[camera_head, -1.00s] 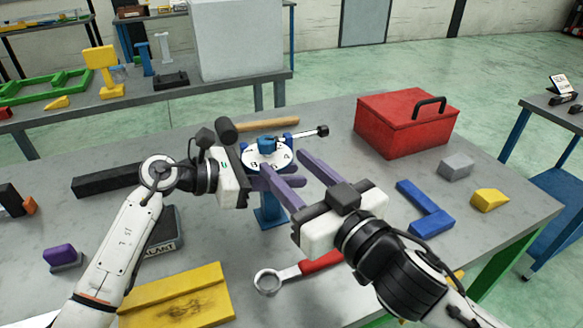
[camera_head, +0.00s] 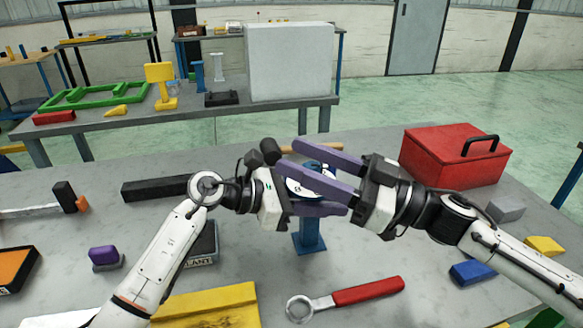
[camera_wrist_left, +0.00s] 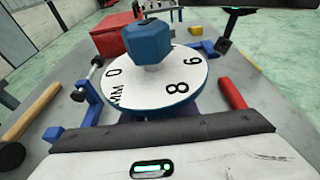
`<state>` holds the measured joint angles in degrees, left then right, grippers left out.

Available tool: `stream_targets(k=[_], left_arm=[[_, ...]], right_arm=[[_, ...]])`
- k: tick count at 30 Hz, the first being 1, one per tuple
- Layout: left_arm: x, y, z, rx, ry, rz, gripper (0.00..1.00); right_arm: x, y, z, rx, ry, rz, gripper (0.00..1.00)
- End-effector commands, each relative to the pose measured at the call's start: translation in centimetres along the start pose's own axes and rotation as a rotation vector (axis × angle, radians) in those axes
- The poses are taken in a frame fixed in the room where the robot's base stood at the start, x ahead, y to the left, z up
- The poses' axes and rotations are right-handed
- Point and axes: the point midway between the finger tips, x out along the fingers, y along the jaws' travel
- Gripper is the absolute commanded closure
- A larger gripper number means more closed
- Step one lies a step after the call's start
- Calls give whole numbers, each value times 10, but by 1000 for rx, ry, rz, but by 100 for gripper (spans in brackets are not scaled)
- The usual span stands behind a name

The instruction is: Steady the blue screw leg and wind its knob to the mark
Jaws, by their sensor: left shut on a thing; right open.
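The blue screw leg (camera_head: 310,235) stands upright on the grey table, its foot and column visible below the fingers. Its white numbered dial (camera_head: 296,188) is partly covered by my fingers; the left wrist view shows 0, MM, 8 and 6 on the dial (camera_wrist_left: 190,72). The blue faceted knob (camera_wrist_left: 150,42) sits on top, with a dark mark on its top face. My left gripper (camera_head: 322,208) is shut on the leg just under the dial.
A red toolbox (camera_head: 455,155) stands at the back right. A red-handled wrench (camera_head: 368,291) and a yellow block (camera_head: 215,302) lie in front. A black bar (camera_head: 155,188) lies at the left. A wooden-handled hammer (camera_head: 270,150) lies behind the leg.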

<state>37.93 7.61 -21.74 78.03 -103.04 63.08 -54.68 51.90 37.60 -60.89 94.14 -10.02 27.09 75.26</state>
Motion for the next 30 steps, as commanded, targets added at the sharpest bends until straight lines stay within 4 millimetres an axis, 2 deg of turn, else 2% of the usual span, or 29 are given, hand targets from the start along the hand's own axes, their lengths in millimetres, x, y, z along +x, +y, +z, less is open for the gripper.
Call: stream_targets(k=[1,7,12,15,20,30], left_arm=[[0,0,0,0,0,1,100],[0,0,0,0,0,1,100],[0,0,0,0,0,1,100],[0,0,0,0,0,1,100],[0,0,0,0,0,0,100],[0,0,0,0,0,0,100]], right_arm=[[-10,11,0,1,-24,-37,54],[-49,30,-3,48,-106,-174,54],[-82,53,20,61,-201,-169,54],[-86,59,29,56,-228,-155,54],[-69,56,35,55,-233,-155,54],[-4,46,50,53,-232,-153,54]])
